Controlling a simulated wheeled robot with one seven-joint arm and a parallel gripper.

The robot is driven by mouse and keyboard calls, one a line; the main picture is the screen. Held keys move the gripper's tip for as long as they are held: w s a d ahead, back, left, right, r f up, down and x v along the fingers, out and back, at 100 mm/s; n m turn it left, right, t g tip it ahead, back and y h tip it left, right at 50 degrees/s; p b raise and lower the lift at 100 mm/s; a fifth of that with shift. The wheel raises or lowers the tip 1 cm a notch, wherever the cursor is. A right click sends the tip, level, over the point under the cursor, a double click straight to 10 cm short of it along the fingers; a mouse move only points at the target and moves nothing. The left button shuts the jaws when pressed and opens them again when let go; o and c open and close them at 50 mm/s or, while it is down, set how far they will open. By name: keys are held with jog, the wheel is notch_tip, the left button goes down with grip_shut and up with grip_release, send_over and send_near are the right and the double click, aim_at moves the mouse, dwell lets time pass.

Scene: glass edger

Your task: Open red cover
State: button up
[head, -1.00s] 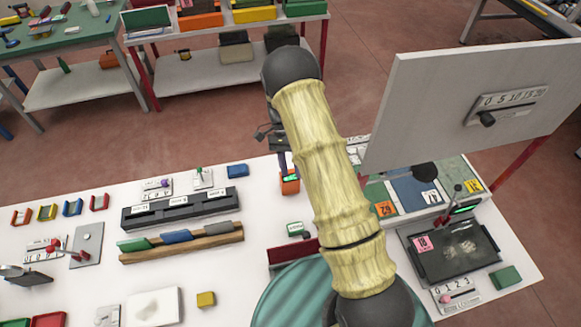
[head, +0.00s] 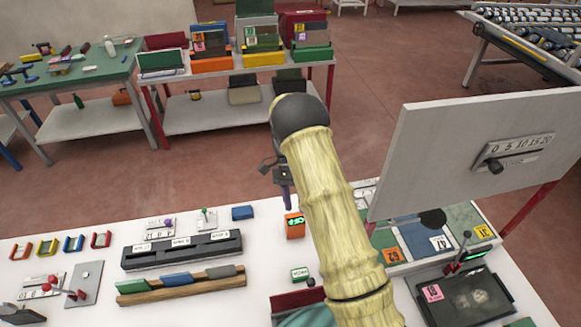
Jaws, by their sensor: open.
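A dark red panel (head: 298,299) stands on the white bench beside my arm, above a teal rounded surface. It is the likeliest red cover, but I cannot tell whether it is open or shut. My arm hides part of the area around it. My gripper (head: 279,176) hangs at the far end of my yellow sleeved arm, mostly hidden behind the black joint. It is open, with nothing visible in it. In the picture it appears above a small orange device (head: 294,225) with a green display, apart from the red panel.
A large grey board (head: 440,150) with a numbered scale stands at the right. Black slotted holders (head: 182,249) and a wooden rack (head: 180,286) lie at the left. A black tray device (head: 468,295) is at the lower right. Shelving (head: 235,70) stands behind.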

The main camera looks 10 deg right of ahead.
jog(key=b+v, duration=0.2)
jog(key=v, duration=1.3)
jog(key=shift+b, duration=0.4)
jog(key=shift+s+d, duration=0.1)
jog(key=shift+d, duration=0.05)
